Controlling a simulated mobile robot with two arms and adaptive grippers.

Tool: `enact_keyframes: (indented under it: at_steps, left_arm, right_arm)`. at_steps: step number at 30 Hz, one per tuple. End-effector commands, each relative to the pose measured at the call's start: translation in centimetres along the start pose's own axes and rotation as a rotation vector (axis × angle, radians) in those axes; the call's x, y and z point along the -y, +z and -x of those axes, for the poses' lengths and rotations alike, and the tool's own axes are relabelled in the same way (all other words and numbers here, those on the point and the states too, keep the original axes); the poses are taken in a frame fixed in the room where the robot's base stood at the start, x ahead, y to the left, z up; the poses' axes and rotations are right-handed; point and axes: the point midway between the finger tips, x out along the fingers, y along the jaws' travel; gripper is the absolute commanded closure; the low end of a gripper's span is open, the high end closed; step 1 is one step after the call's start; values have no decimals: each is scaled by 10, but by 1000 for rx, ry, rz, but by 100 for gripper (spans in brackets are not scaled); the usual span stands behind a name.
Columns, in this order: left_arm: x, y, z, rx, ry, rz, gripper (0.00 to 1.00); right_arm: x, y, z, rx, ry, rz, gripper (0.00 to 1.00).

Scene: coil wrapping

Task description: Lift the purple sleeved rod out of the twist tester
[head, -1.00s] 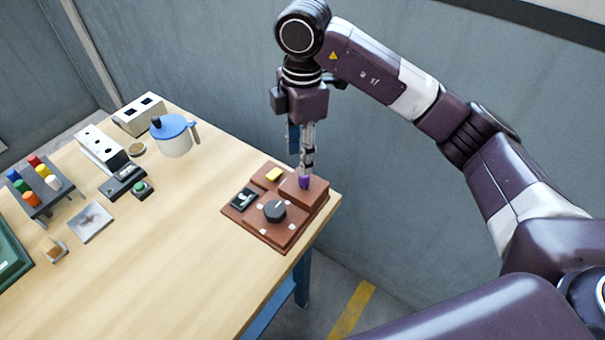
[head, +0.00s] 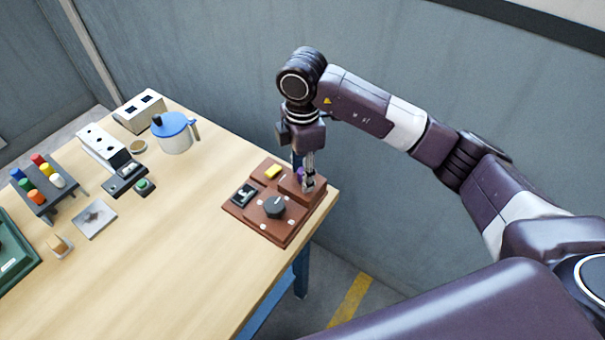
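The twist tester (head: 262,222) is a reddish-brown box at the right corner of the table, with a dark knob, a yellow button and a black switch. The purple sleeved rod (head: 300,173) shows as a small purple patch at the tester's raised back right block, mostly hidden by my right gripper. My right gripper (head: 309,187) points straight down at that block, its fingers right beside or around the rod. I cannot tell whether the fingers touch it or are closed. My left gripper is not in view.
A blue-lidded jug (head: 175,138), white socket boxes (head: 102,148) and a rack of coloured pegs (head: 45,190) stand on the left of the table (head: 170,250). The wall is close behind the tester. The table's front middle is clear.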

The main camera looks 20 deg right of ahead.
Motion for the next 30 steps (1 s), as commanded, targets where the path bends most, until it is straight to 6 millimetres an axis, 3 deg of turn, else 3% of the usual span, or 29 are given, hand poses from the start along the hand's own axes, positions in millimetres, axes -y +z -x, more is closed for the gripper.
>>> enact_keyframes:
  at_steps: [2, 12, 23, 30]
  left_arm:
    - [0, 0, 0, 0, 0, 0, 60]
    - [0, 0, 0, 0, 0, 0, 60]
    - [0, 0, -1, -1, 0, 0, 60]
    - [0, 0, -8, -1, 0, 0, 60]
  right_arm:
    - [0, 0, 0, 0, 0, 0, 63]
    - [0, 0, 0, 0, 0, 0, 100]
    - [-1, 0, 3, -1, 1, 0, 100]
    - [-1, 0, 27, -1, 4, 0, 100]
